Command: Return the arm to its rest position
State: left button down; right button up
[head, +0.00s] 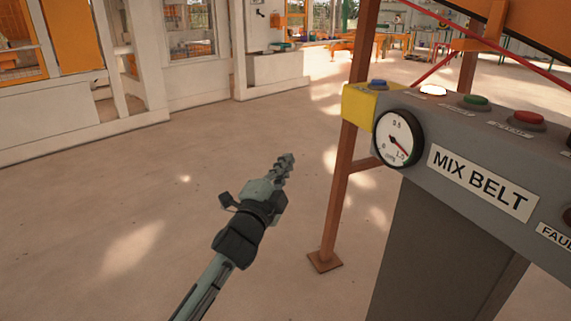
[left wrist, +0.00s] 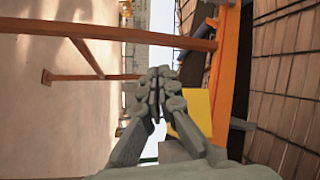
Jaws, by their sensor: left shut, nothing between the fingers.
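My left arm comes in from the bottom of the head view. Its gripper (head: 287,163) is shut and empty, held in open air left of the control panel and apart from it. In the left wrist view the two fingers (left wrist: 158,78) are pressed together with nothing between them. My right gripper does not show in either view.
A grey control panel (head: 410,177) marked MIX BELT stands at right, with a gauge (head: 398,138), a blue button (head: 377,84) on a yellow box, a green button (head: 475,101) and a red button (head: 529,118). A brown post (head: 340,190) stands beside it. Floor at left is clear.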

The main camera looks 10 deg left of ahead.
pick_arm(q)
jog(key=s+a+f+n+g+y, duration=0.1)
jog(key=s+a+f+n+g, duration=0.25)
jog(key=f, duration=0.55)
jog(key=s+a+f+n+g+y, duration=0.2)
jog(key=s+f, duration=0.2)
jog(key=f, duration=0.5)
jog(key=s+a+f+n+g+y, duration=0.1)
jog(key=s+a+f+n+g, duration=0.2)
jog(key=f, duration=0.7)
jog(key=s+a+f+n+g, duration=0.2)
jog(key=s+f+n+g, duration=0.1)
jog(key=s+f, duration=0.6)
jog(key=s+a+f+n+g, duration=0.2)
jog(key=s+f+g, duration=0.3)
jog(key=s, duration=1.2)
notch_tip(320, 180, down, 4)
jog(key=shift+s+f+n, duration=0.1)
jog(key=shift+s+n, duration=0.15)
jog(key=shift+n, duration=0.3)
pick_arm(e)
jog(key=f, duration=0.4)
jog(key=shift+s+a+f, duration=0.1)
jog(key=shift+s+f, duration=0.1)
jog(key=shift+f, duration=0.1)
